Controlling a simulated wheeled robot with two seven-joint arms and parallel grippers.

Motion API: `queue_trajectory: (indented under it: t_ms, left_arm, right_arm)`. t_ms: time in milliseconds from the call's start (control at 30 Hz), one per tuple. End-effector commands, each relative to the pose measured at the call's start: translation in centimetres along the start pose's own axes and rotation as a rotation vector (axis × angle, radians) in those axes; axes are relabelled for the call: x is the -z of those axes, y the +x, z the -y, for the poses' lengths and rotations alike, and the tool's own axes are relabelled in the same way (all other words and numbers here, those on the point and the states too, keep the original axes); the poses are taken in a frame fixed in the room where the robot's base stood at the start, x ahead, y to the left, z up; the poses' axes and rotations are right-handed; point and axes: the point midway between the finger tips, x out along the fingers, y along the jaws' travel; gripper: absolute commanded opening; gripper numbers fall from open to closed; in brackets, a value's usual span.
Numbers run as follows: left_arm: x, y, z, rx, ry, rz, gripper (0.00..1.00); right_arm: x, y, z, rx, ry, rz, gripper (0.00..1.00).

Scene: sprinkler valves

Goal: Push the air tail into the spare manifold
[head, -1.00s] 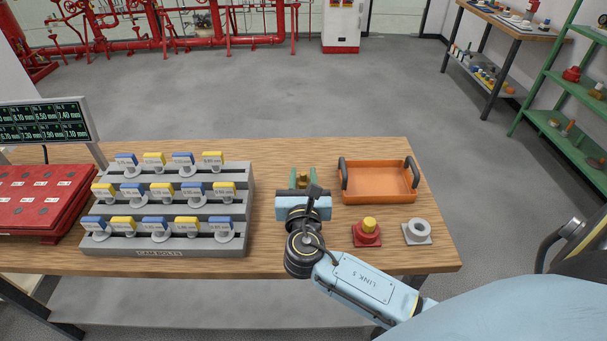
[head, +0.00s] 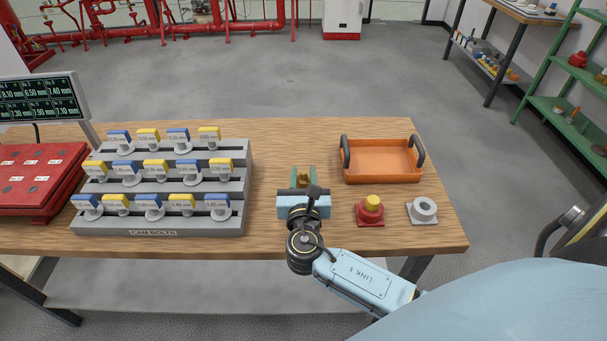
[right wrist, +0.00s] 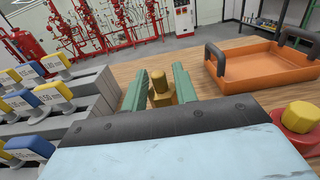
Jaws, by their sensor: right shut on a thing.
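My right gripper (head: 303,177) is over the bench, between the grey stepped rack and the orange tray. Its two green fingers are shut on a brass fitting, which shows between them in the right wrist view (right wrist: 160,92). I take this fitting as the air tail. Its lower end is hidden behind the gripper body. A red base with a yellow top (head: 370,208) and a grey ring on a square plate (head: 423,210) stand to the right of the gripper, apart from it. I cannot tell which thing is the spare manifold. My left gripper is not in view.
The orange tray (head: 345,178) looks empty and stands at the back right of the wooden bench (head: 400,238). The grey rack (head: 160,232) holds several blue and yellow tagged bolts on the left. A red panel (head: 38,175) and a display (head: 38,98) are farther left.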

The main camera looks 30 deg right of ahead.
Motion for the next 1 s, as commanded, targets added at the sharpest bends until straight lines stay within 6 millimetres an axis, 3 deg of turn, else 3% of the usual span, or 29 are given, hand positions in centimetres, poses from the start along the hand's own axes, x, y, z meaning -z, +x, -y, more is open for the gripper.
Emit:
queue_trajectory:
  t_ms: [1000]
  left_arm:
    - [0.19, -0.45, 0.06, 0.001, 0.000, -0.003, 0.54]
  right_arm:
    - [-0.03, 0.00, 0.00, 0.000, 0.001, 0.001, 0.00]
